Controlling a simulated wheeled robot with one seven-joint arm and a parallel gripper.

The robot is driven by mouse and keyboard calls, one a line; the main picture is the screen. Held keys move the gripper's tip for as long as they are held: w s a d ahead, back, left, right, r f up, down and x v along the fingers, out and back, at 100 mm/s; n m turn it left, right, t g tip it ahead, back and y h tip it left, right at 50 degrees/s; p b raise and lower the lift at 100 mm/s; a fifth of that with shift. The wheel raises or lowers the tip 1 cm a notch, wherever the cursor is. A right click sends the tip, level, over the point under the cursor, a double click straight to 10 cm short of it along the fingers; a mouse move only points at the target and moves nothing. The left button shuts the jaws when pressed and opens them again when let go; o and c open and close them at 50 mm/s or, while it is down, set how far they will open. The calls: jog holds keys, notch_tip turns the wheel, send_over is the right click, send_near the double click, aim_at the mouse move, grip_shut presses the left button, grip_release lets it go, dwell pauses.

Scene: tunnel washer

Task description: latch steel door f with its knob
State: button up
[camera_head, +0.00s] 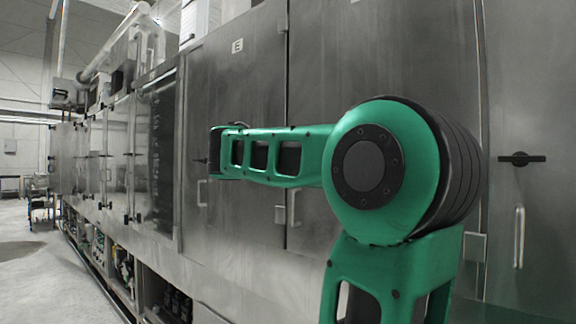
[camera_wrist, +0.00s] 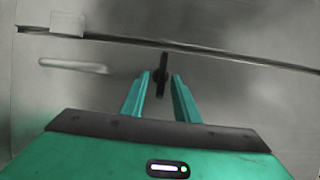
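In the wrist view, my gripper (camera_wrist: 161,75) is open, with one green finger on each side of a black bar-shaped knob (camera_wrist: 162,78). Narrow gaps show between the knob and the fingers, so it does not look clamped. The knob points across the door seam, its far end close to the dark gap. It sits on a grey steel door (camera_wrist: 60,110), with a bar handle (camera_wrist: 75,66) to its left. No letter shows in the wrist view. In the head view my green arm covers much of the steel door right of door E (camera_head: 220,90), and my gripper is hidden.
A hinge-like plate (camera_wrist: 67,24) lies by the seam at the upper left of the wrist view. In the head view, another black knob (camera_head: 522,159) and handle (camera_head: 519,237) are on the right panel. The floor (camera_head: 40,275) at left is open.

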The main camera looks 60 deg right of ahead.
jog(key=v, duration=0.7)
jog(key=shift+a, duration=0.4)
jog(key=shift+s, duration=0.1)
jog(key=a+f+n+y, duration=0.2)
jog(key=f+n+y, duration=0.15)
jog(key=f, duration=0.55)
jog(key=s+a+f+n+y, duration=0.1)
jog(key=a+f+n+y, duration=0.15)
jog(key=f+n, duration=0.45)
jog(key=a+f+n+y, duration=0.1)
jog(key=f+n+y, duration=0.2)
jog(key=f, duration=0.8)
jog(key=s+a+f+n+g+y, duration=0.5)
jog(key=s+a+f+n+y, duration=0.3)
jog(key=s+a+f+n, duration=0.5)
jog(key=s+a+f, duration=0.2)
jog(key=a+f, duration=0.3)
jog(key=f, duration=0.1)
jog(key=shift+s+a+f+y, duration=0.15)
jog(key=shift+s+a+y, duration=0.15)
jog(key=shift+s, duration=0.05)
